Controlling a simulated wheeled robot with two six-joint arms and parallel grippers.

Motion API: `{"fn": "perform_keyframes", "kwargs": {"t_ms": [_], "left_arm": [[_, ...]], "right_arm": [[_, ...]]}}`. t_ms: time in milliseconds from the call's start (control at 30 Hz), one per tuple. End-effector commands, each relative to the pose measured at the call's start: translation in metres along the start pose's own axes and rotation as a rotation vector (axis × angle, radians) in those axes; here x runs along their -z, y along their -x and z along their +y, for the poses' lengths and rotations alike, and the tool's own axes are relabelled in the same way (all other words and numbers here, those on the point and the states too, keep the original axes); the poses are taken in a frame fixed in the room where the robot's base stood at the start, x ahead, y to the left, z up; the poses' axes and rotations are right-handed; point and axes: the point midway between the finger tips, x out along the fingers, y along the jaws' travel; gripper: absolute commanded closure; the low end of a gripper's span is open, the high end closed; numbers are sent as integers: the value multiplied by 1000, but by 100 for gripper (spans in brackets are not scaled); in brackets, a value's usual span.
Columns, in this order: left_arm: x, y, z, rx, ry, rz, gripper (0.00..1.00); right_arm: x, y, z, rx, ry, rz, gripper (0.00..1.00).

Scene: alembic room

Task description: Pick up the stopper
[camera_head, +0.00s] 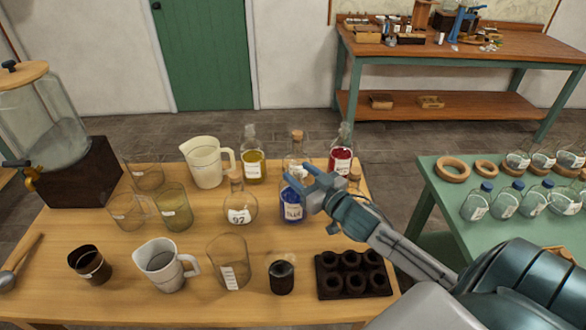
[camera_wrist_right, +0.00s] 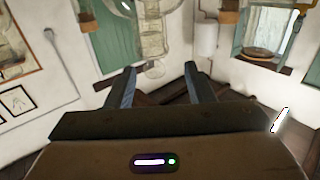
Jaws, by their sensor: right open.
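Cork stoppers sit in the necks of flasks on the wooden table: one stopper (camera_head: 297,134) at the back, one (camera_head: 236,175) in the clear round flask labelled 97 (camera_head: 240,208), and one (camera_head: 354,174) just right of my gripper. I cannot tell which one the task means. My right gripper (camera_head: 301,175) is open and empty, above or in front of the blue-filled flask (camera_head: 292,212), whose top it hides. In the right wrist view the open fingers (camera_wrist_right: 160,74) have nothing between them. My left gripper is not in view.
Beakers, a white jug (camera_head: 206,165), a measuring jug (camera_head: 163,262), a dark cup (camera_head: 281,278) and a black holed rack (camera_head: 350,275) crowd the table. A glass dispenser (camera_head: 45,110) stands left. A green table (camera_head: 440,190) with several bottles is on the right.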

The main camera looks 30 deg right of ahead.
Motion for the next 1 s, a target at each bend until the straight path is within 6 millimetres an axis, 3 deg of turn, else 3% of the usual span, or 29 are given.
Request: {"fn": "perform_keyframes", "kwargs": {"t_ms": [267, 700, 1000], "left_arm": [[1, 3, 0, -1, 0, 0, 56], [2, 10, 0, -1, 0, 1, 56], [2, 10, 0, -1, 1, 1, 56]], "right_arm": [[1, -11, 1, 1, -1, 1, 52], [2, -56, 7, 1, -2, 2, 52], [1, -59, 7, 2, 0, 0, 52]]}}
